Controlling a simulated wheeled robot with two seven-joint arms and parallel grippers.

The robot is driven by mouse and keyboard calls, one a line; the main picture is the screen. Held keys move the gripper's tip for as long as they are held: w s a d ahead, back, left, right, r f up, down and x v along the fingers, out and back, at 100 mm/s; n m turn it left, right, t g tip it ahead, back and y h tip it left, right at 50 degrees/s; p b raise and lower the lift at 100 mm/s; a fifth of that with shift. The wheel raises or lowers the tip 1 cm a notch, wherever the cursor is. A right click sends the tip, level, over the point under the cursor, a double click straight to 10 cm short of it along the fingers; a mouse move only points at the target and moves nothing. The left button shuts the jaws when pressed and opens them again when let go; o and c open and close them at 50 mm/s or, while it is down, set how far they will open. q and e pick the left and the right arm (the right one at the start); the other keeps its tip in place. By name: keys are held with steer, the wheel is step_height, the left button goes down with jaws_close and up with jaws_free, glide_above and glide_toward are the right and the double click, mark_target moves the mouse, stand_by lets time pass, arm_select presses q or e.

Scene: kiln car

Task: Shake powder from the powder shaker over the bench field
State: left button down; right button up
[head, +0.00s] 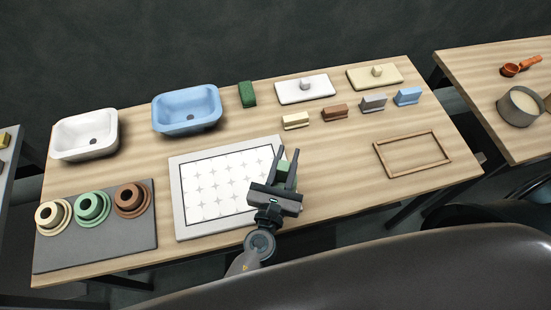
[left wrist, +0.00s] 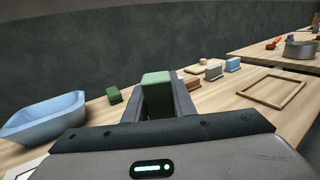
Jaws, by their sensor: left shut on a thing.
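My left gripper (head: 287,169) is shut on a green box-shaped thing (head: 283,171), which I take to be the powder shaker. In the left wrist view the green box (left wrist: 157,96) stands up between the two fingers. The gripper is over the right edge of the bench field (head: 229,183), a white panel with a star pattern, a dark line and a pale grey border. The gripper and arm hide part of the field's right border. No powder can be made out on the field. My right gripper is not in view.
White (head: 84,135) and blue basins (head: 187,110) stand behind the field. A dark mat (head: 95,245) with cream, green and brown ringed pieces lies left. Another green block (head: 247,94), small coloured blocks, two lidded plates and a wooden frame (head: 412,153) lie behind and right.

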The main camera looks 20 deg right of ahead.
arm_select(q)
steer(key=shift+d, duration=0.7)
steer(key=shift+a, duration=0.1)
steer(key=shift+a, duration=0.9)
steer(key=w+a+b, duration=0.1)
steer(key=a+b, duration=0.5)
steer(key=a, duration=2.3)
steer(key=shift+r, duration=0.15)
